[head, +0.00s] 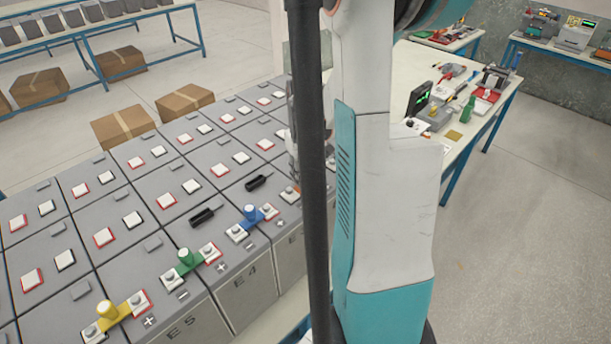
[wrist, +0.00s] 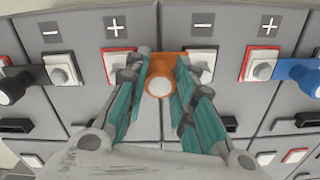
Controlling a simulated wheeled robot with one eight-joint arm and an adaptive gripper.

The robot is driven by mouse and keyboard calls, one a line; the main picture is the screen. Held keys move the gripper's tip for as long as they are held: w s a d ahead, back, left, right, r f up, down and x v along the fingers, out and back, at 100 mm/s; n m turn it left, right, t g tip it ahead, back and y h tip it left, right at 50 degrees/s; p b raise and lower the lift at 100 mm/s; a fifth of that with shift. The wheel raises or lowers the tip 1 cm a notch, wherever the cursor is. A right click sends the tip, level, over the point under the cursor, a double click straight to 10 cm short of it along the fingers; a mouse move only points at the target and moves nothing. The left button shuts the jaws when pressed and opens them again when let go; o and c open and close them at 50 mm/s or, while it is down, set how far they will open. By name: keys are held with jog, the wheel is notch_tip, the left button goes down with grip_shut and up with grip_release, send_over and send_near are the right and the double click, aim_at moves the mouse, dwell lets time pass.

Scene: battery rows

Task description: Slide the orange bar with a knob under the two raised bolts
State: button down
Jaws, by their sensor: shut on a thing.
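In the wrist view the orange bar (wrist: 168,58) lies between two pale square terminals with raised bolts. Its round knob (wrist: 159,87) points toward the camera. The left bolt block (wrist: 117,63) has a red edge and sits below a plus sign; the right one (wrist: 202,58) sits below a minus sign. My gripper (wrist: 158,80) is shut on the knob, one teal finger on each side. The fingers hide the bar's ends, so I cannot tell whether they are under the bolts. In the head view my arm and a dark pole largely hide this spot.
Neighbouring rows carry a blue bar (head: 251,216), a green bar (head: 184,260) and a yellow bar (head: 110,312) across their terminals. Black handles (head: 203,216) stand on the grey battery tops. A cluttered workbench (head: 480,125) stands behind at right.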

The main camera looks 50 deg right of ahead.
jog(key=shift+w+d, duration=0.1)
jog(key=shift+w, duration=0.5)
dwell(0.3)
jog(key=shift+b, duration=0.4)
dwell(0.5)
jog(key=c, duration=1.3)
grip_release()
jog(key=shift+f, duration=0.1)
notch_tip(320, 180, up, 12)
jog(key=shift+w+r, duration=0.1)
